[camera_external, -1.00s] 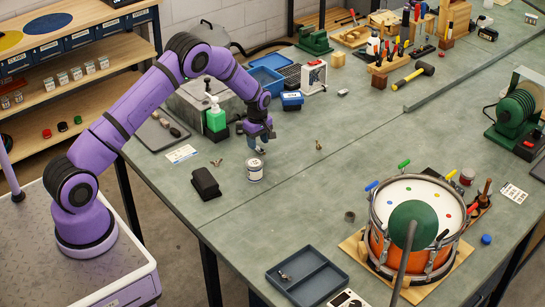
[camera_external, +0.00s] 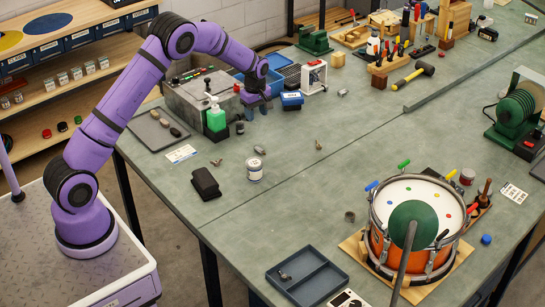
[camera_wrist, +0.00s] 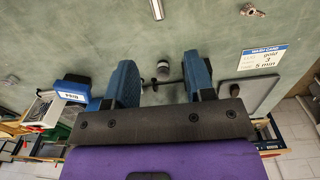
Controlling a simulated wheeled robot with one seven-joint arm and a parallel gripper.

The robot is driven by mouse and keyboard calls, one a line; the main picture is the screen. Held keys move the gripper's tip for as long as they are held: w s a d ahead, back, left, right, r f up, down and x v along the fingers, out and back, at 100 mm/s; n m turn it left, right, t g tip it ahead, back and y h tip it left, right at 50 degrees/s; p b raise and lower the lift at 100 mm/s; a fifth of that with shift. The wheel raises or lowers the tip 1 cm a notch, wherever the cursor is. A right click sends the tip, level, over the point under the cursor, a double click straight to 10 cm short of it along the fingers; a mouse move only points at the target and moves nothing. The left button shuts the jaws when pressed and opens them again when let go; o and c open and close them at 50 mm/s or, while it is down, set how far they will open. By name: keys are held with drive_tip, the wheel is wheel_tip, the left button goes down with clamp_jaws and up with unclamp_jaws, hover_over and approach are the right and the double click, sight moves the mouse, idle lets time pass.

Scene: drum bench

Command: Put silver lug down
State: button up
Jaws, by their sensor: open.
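The silver lug (camera_external: 259,150), a small metal piece, lies on the green bench top just behind the white can (camera_external: 254,170). In the wrist view a slim silver piece at the top edge looks like this lug (camera_wrist: 157,9), cut off by the frame. My gripper (camera_external: 258,110) is above the bench, farther back than the lug and clear of it. In the wrist view my gripper (camera_wrist: 160,85) has its two blue fingers wide apart, with nothing held between them.
A green pump bottle (camera_external: 215,118) stands left of my gripper, and a blue box (camera_external: 292,100) is to its right. A small metal piece (camera_external: 216,162) and a wash card (camera_external: 181,153) lie left of the lug. The bench to the lug's right is mostly clear.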

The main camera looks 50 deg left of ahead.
drive_tip(key=s+d+r+m+t, duration=0.1)
drive_tip(key=s+d+r+m, duration=0.25)
drive_tip(key=s+r, duration=0.9)
drive_tip(key=s+d+r+m+t, duration=0.2)
drive_tip(key=s+r+m, duration=0.3)
drive_tip(key=s+r, duration=0.7)
drive_tip(key=s+d+r+m, duration=0.1)
drive_tip(key=s+m, duration=0.2)
drive_tip(key=s, duration=0.5)
drive_tip(key=s+d+r+m+t, duration=0.1)
drive_tip(key=s+r+m, duration=0.1)
drive_tip(key=s, duration=0.7)
drive_tip(key=s+d+r+m+t, duration=0.1)
drive_tip(key=s+m, duration=0.3)
drive_tip(key=s, duration=0.4)
drive_tip(key=shift+s+d+r, duration=0.4)
drive_tip(key=shift+d+r, duration=0.15)
drive_tip(key=shift+r, duration=0.15)
